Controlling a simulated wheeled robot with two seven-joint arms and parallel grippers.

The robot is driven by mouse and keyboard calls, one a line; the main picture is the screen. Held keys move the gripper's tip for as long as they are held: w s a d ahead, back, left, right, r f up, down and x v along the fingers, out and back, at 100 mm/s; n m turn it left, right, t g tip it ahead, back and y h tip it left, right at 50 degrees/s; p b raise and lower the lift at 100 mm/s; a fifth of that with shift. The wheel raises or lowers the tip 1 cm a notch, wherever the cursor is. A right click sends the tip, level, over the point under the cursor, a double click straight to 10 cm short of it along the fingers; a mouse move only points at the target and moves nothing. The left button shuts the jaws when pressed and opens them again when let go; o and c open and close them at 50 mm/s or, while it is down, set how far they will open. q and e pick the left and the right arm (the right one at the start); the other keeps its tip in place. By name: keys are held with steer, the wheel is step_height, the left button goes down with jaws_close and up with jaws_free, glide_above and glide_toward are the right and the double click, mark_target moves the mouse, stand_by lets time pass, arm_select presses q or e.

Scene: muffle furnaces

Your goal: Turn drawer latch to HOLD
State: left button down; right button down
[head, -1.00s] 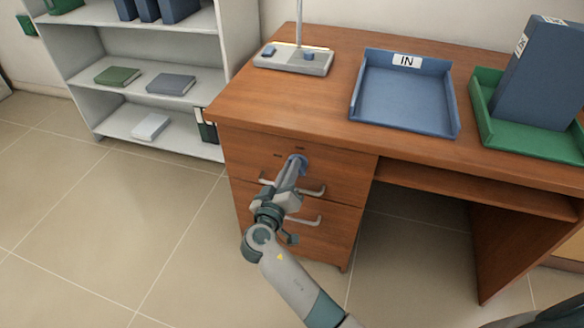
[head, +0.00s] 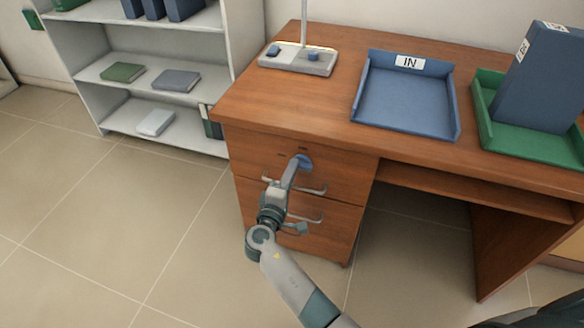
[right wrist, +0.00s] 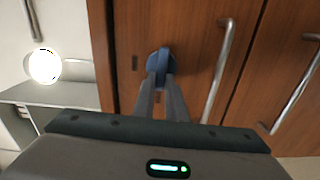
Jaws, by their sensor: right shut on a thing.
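The blue drawer latch (head: 304,162) is a round knob on the front of the desk's top drawer (head: 262,160). Small dark marks sit above it and to its left; they are too small to read. My right gripper (head: 296,164) is shut on the latch. In the right wrist view, the blue latch (right wrist: 160,62) shows between and beyond the two fingertips (right wrist: 161,82). The fingers hide part of it. My left gripper is not in view.
Metal bar handles (head: 312,190) lie just below the latch, close to my gripper. The desk top (head: 300,105) above holds a blue IN tray (head: 405,100), a green tray (head: 530,140) and a lamp base (head: 298,60). A shelf unit (head: 75,62) stands at left.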

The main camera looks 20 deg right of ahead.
steer(key=shift+n, duration=0.5)
steer(key=c, duration=1.8)
jaws_free()
steer(key=shift+s+f, duration=0.1)
steer(key=shift+f, duration=0.05)
